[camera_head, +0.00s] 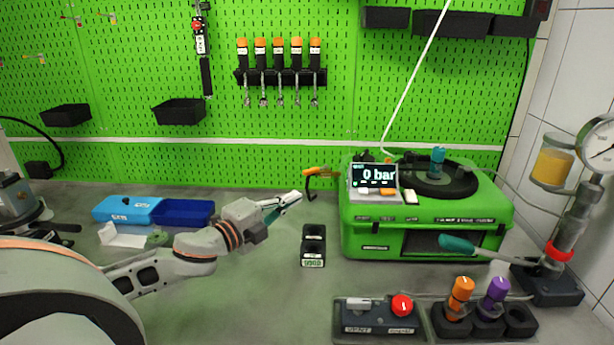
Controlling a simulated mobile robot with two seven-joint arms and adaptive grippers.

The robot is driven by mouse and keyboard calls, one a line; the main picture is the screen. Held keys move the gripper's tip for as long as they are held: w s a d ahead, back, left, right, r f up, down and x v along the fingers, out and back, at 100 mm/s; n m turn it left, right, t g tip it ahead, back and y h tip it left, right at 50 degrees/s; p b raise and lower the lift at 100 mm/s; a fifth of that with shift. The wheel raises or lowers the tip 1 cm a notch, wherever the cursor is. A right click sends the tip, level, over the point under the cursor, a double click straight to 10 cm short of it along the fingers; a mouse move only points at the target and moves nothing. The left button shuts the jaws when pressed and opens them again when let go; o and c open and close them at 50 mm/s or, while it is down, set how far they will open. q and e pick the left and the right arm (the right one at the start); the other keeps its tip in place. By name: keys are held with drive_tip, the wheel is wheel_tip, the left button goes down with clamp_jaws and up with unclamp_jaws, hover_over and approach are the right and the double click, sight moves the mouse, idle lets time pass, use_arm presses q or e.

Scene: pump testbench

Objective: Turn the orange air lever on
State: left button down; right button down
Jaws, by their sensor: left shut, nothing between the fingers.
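The orange air lever (318,171) stands at the back of the bench, left of the green case, on a dark bent stem. Its orange handle lies roughly level. My left gripper (295,198) reaches in from the left and points right toward the lever. It is shut and empty, and its tips appear just left of and below the handle, with a small gap in the picture. The distance in depth is hard to tell. My right gripper is not in view.
The green case (410,231) carries a display (375,175) reading 0 bar. A black holder (313,245) stands in front of the lever. Blue trays (127,209) lie at left. A switch box (378,317) and a hand pump with a teal handle (457,244) are at right.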

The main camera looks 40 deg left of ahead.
use_arm(q)
drive_tip(key=p, duration=0.1)
approach(316, 170)
drive_tip(key=w+d, duration=0.4)
drive_tip(key=d, duration=0.2)
drive_tip(key=shift+w+a+f, duration=0.1)
drive_tip(key=shift+w+a, duration=0.2)
drive_tip(key=shift+a, duration=0.4)
drive_tip(key=shift+w+a+f, duration=0.1)
drive_tip(key=shift+w+a, duration=0.15)
drive_tip(key=shift+a, duration=0.45)
drive_tip(key=shift+w+a+f, duration=0.15)
drive_tip(key=shift+w+a, duration=0.15)
drive_tip(key=shift+a, duration=0.4)
drive_tip(key=shift+a+m+h, duration=0.15)
drive_tip(key=shift+m+h, duration=0.15)
drive_tip(key=shift+h, duration=0.2)
drive_tip(key=shift+a+m+h, duration=0.1)
drive_tip(key=shift+m+h, duration=0.2)
drive_tip(key=shift+h, duration=0.1)
drive_tip(key=shift+a+m+g+h+b, duration=0.25)
drive_tip(key=shift+m+h, duration=0.25)
drive_tip(key=shift+h, duration=0.25)
drive_tip(key=shift+a+m+g+h+b, duration=0.15)
drive_tip(key=shift+m+g+h+b, duration=0.3)
drive_tip(key=shift+h, duration=0.3)
